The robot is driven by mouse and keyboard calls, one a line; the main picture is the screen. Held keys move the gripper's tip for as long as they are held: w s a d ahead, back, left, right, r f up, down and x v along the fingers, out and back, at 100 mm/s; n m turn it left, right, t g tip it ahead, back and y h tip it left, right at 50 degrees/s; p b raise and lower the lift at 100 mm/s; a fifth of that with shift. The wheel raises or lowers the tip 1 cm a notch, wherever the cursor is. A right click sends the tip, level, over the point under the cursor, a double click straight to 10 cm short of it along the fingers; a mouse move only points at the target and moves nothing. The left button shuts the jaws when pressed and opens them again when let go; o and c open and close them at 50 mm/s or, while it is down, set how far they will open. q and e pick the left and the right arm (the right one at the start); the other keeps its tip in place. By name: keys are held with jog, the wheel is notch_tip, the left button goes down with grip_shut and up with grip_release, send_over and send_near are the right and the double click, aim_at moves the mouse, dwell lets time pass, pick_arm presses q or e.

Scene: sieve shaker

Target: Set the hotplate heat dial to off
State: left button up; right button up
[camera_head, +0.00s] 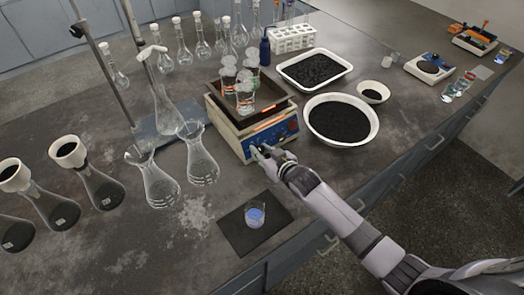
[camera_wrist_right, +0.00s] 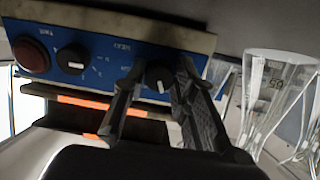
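The hotplate (camera_head: 236,140) is a beige box with a blue front panel, in the middle of the head view. In the right wrist view its panel (camera_wrist_right: 105,62) appears upside down, with a black dial (camera_wrist_right: 158,77), a second black dial (camera_wrist_right: 72,59) and a red round button (camera_wrist_right: 31,54). The small labels are hard to read. My right gripper (camera_wrist_right: 160,72) has one finger on each side of the first dial, with narrow gaps showing beside it. In the head view the right gripper (camera_head: 263,151) is at the panel and hides part of it. My left gripper is not in view.
A tray with beakers (camera_head: 245,93) sits on the hotplate. Flasks (camera_head: 196,158) stand left of it, a bowl of black grains (camera_head: 341,120) to its right. A small beaker (camera_head: 255,214) on a dark mat (camera_head: 233,232) is nearer the bench edge.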

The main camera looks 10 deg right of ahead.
grip_shut()
jog(key=shift+n, duration=0.4)
jog(key=n, duration=0.3)
jog(key=shift+n+p, duration=0.3)
jog(key=shift+p, duration=0.05)
jog(key=n, duration=0.5)
jog(key=shift+n, duration=0.4)
jog(key=o, duration=0.6)
grip_release()
jog(key=shift+c, duration=0.2)
